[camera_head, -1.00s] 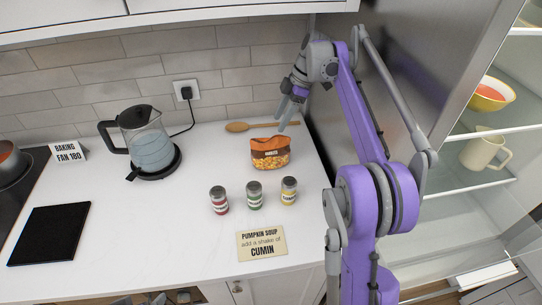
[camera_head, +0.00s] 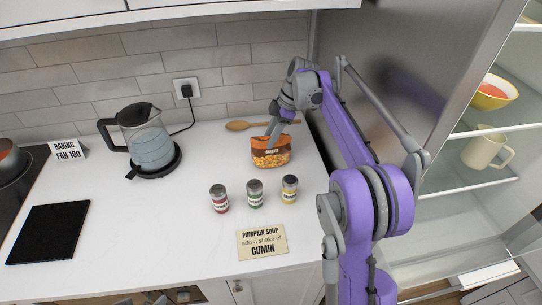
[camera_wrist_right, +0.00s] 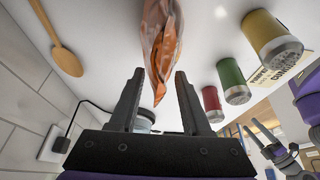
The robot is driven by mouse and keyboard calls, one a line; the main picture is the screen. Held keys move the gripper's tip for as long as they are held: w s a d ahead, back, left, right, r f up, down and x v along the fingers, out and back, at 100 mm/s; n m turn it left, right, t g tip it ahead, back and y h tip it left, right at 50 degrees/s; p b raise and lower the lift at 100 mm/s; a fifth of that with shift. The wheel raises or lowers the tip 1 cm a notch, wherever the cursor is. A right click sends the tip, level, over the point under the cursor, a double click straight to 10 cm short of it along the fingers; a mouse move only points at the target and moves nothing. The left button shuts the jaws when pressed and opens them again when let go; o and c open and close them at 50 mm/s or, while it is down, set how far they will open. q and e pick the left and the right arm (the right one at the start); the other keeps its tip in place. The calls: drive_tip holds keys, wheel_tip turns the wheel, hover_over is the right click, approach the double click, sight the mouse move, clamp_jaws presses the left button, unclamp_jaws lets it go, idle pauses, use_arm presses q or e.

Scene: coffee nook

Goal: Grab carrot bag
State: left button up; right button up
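The carrot bag (camera_head: 271,158), orange with a clear lower part, stands upright on the white counter near the back right. My right gripper (camera_head: 272,140) is at its top, coming down from behind and right. In the right wrist view the right gripper (camera_wrist_right: 158,76) is open, and the edge of the bag (camera_wrist_right: 160,42) reaches in between the two fingertips. The fingers do not appear closed on it. My left gripper (camera_wrist_right: 262,134) shows low at the right of the right wrist view, away from the bag, with its fingers apart.
Red, green and yellow spice jars (camera_head: 219,198) (camera_head: 255,194) (camera_head: 289,189) stand in front of the bag. A wooden spoon (camera_head: 238,126) lies behind it. A kettle (camera_head: 147,140) stands left, a recipe card (camera_head: 261,242) in front. The fridge wall is close on the right.

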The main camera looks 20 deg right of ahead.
clamp_jaws()
idle(1.2)
